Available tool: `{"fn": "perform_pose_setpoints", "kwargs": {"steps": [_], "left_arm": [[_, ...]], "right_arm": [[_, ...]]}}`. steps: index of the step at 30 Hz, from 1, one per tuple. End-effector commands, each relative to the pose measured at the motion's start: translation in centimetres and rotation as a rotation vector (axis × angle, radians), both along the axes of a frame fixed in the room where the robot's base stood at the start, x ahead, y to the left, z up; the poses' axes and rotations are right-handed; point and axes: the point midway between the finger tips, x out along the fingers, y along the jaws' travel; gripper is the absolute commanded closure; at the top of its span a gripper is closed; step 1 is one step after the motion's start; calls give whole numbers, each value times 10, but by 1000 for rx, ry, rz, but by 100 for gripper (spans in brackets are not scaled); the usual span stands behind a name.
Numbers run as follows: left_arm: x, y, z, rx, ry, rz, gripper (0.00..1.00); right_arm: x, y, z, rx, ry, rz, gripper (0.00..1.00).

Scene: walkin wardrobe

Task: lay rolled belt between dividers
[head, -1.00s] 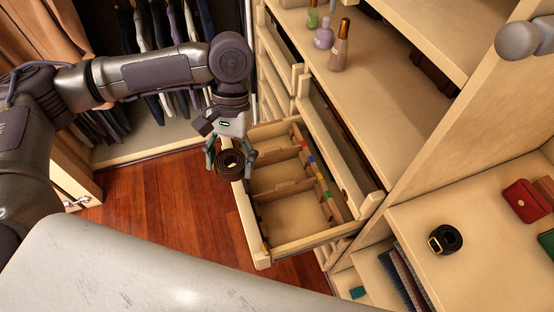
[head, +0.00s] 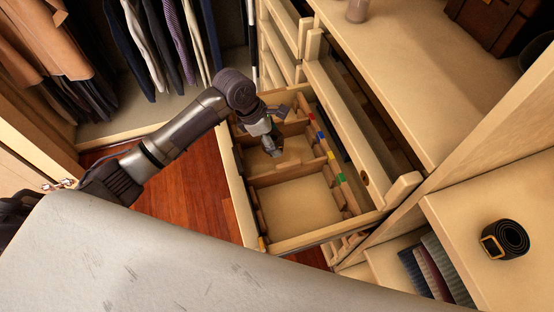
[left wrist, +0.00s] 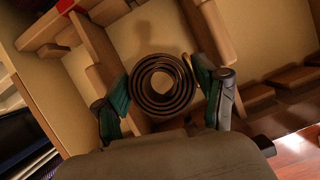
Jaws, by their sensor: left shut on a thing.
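The open wooden drawer (head: 233,190) is split by wooden dividers (head: 290,172), with small coloured tabs along its right side. My left gripper (head: 274,150) is low over a middle compartment in the head view. In the left wrist view, the left gripper (left wrist: 165,108) is shut on a dark rolled belt (left wrist: 162,86), with one green-padded finger at each side of the coil. A compartment floor and divider walls show behind the coil. I cannot tell whether the belt touches the floor. The belt is hidden by the gripper in the head view. My right gripper is not in view.
A second rolled black belt (head: 508,240) with a gold buckle lies on the right shelf. Folded cloths (head: 438,268) stand below it. Hanging clothes (head: 165,45) are at the back left. The front compartment (head: 295,208) is empty.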

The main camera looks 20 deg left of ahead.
Motion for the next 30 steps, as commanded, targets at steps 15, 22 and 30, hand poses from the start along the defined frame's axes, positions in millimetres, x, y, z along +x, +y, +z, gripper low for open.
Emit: {"fn": "perform_pose_setpoints", "kwargs": {"steps": [15,22,30], "left_arm": [[-1,0,-68,2,3,-6,70],[0,0,-78,1,0,-6,70],[-1,0,-80,2,2,-6,19]], "right_arm": [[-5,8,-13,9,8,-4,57],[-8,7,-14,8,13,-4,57],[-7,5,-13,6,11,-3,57]]}}
